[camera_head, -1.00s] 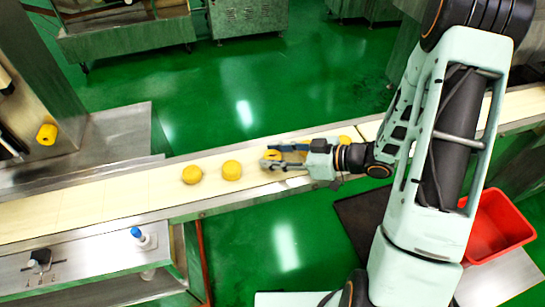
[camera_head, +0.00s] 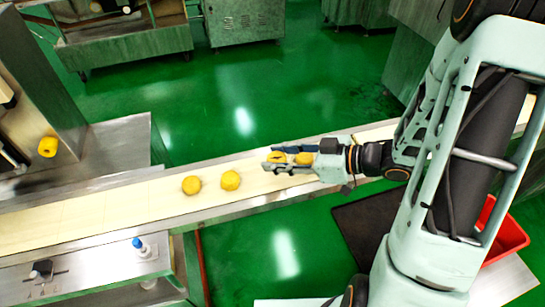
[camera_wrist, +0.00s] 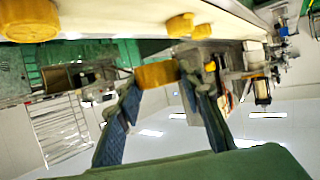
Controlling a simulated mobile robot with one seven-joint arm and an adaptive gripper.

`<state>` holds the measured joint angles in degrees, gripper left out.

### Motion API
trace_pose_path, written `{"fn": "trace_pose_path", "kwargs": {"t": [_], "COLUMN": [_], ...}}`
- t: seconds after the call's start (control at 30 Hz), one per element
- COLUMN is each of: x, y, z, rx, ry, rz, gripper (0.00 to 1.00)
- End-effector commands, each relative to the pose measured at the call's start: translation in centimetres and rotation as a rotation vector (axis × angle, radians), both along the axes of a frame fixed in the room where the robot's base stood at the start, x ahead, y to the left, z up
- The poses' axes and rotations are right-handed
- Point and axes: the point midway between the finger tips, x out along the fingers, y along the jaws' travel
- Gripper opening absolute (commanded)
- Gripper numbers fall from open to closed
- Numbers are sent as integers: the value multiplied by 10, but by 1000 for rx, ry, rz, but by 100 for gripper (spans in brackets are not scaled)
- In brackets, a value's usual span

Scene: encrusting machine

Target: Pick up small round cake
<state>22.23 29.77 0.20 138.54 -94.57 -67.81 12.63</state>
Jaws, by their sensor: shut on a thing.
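My gripper (camera_head: 277,159) is shut on a small round yellow cake (camera_head: 275,156), held between the fingertips over the conveyor belt. In the wrist view, the held cake (camera_wrist: 157,74) sits between the two blue-padded fingertips, apart from the belt edge. Another yellow cake (camera_head: 303,158) shows past the fingers, nearer the palm, partly covered by them. Two more cakes, one left (camera_head: 191,185) and one right (camera_head: 230,180), rest on the belt left of my gripper.
The pale conveyor belt (camera_head: 120,202) runs across the view with metal side rails. A yellow piece (camera_head: 47,147) shows at the machine on the left. A control panel with a blue-topped knob (camera_head: 140,246) stands in front. A red bin (camera_head: 508,238) is at right.

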Motion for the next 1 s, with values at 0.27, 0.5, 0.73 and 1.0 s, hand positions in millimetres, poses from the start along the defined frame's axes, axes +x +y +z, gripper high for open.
{"fn": "trace_pose_path", "kwargs": {"t": [0.27, 0.5, 0.73, 1.0], "x": [-55, -62, -75, -89], "y": [-23, -26, -30, -36], "z": [38, 46, 52, 55], "rx": [1, 3, 3, 2], "ry": [0, 5, 5, 4], "rz": [-5, 0, 0, -1], "gripper": [10, 10, 10, 10]}}
